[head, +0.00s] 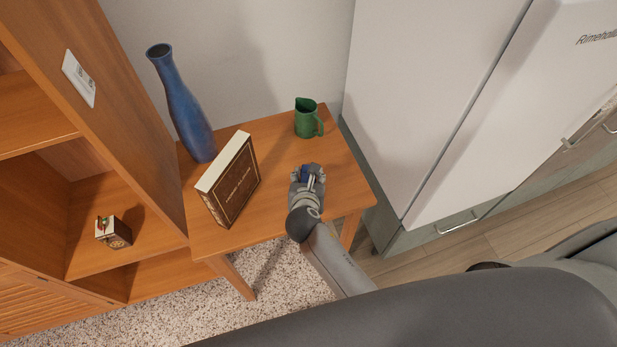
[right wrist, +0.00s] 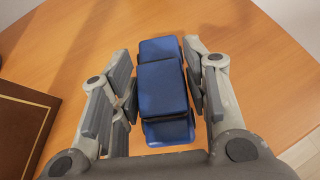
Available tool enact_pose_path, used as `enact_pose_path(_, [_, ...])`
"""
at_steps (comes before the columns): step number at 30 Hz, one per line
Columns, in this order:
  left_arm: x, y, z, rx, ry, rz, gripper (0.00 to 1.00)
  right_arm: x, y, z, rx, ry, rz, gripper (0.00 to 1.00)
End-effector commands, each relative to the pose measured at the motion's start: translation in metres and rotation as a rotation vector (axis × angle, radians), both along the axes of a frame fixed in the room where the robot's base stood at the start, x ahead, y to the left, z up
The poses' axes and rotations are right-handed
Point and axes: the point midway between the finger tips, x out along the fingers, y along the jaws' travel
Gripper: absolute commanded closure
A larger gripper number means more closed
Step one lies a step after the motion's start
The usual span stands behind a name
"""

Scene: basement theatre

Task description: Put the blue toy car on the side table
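The blue toy car (right wrist: 162,88) sits between the fingers of my right gripper (right wrist: 162,95), with a pad close against each side of its raised middle. In the head view, my right gripper (head: 308,180) is over the front right part of the wooden side table (head: 285,215), and a bit of the blue car (head: 306,172) shows between its fingers. The tabletop (right wrist: 240,35) lies beneath the car in the wrist view. I cannot tell whether the car touches it. My left gripper is not in view.
On the table stand a tall blue vase (head: 183,110), an upright brown book (head: 232,180) left of my gripper, and a green pitcher (head: 307,120) behind it. A wooden shelf (head: 125,110) borders the left; a white cabinet (head: 430,90) stands right. Bare tabletop surrounds the gripper.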

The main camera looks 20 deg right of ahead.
Motion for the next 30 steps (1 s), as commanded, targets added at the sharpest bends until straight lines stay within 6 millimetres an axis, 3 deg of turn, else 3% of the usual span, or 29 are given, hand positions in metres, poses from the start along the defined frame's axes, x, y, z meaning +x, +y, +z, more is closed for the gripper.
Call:
enact_pose_path(5, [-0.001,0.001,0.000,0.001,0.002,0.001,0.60,0.000,0.000,0.000,0.000,0.000,0.000,0.36])
enact_pose_path(16, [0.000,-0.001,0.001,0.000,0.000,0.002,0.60,0.000,0.000,0.005,0.003,-0.002,-0.001,0.36])
enact_pose_path(20, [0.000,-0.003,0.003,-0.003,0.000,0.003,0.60,-0.013,0.005,0.013,0.001,0.000,0.001,0.36])
enact_pose_path(30, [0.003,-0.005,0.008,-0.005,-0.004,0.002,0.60,-0.069,0.025,0.054,0.001,0.000,0.000,0.36])
